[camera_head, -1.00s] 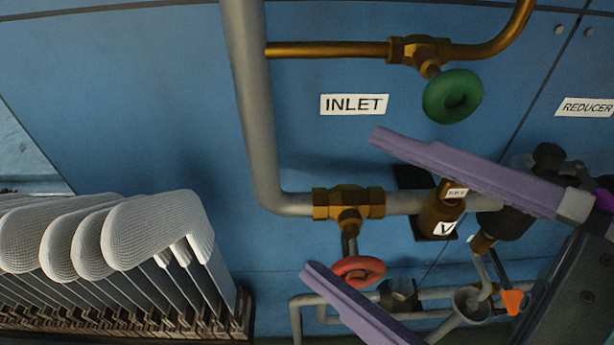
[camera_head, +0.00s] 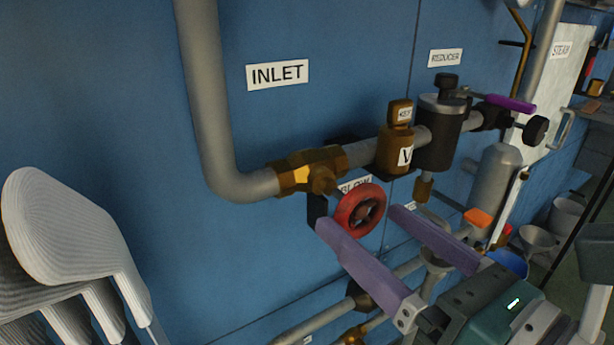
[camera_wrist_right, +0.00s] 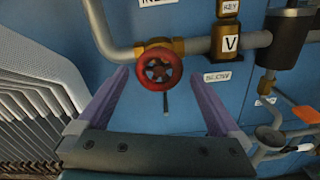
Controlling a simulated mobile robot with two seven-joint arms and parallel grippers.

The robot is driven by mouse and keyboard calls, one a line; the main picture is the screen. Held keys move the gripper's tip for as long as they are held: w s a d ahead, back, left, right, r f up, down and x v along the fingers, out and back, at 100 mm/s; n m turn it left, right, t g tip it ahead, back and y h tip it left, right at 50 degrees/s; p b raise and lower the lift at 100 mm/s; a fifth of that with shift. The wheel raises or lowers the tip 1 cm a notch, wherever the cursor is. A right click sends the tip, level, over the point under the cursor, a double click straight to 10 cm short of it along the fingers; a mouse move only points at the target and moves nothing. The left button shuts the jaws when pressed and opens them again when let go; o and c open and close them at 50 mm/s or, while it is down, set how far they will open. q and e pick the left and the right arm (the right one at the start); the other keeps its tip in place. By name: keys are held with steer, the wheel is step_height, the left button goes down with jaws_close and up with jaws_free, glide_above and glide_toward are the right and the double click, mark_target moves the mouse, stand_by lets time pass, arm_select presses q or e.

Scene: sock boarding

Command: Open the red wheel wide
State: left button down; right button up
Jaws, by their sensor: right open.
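The red wheel (camera_head: 374,190) sits on a brass valve (camera_head: 313,172) in the grey pipe, below the INLET label. My right gripper (camera_head: 358,222) is open, with its two purple fingers apart and pointing at the wheel. In the head view one fingertip is by the wheel's lower left and the other to its right. In the right wrist view the wheel (camera_wrist_right: 177,72) shows whole, with a finger to each side and gaps between. I cannot tell how deep the fingertips reach. My left gripper is not in view.
White sock-shaped boards (camera_head: 65,235) stand at the left. A brass fitting marked V (camera_head: 395,155) and a dark reducer (camera_head: 438,140) sit on the pipe right of the wheel. A funnel (camera_head: 437,260) and lower pipes are close under the gripper.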

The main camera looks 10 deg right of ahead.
mark_target(364, 221)
steer(key=shift+x, duration=1.5)
steer(key=c, duration=1.3)
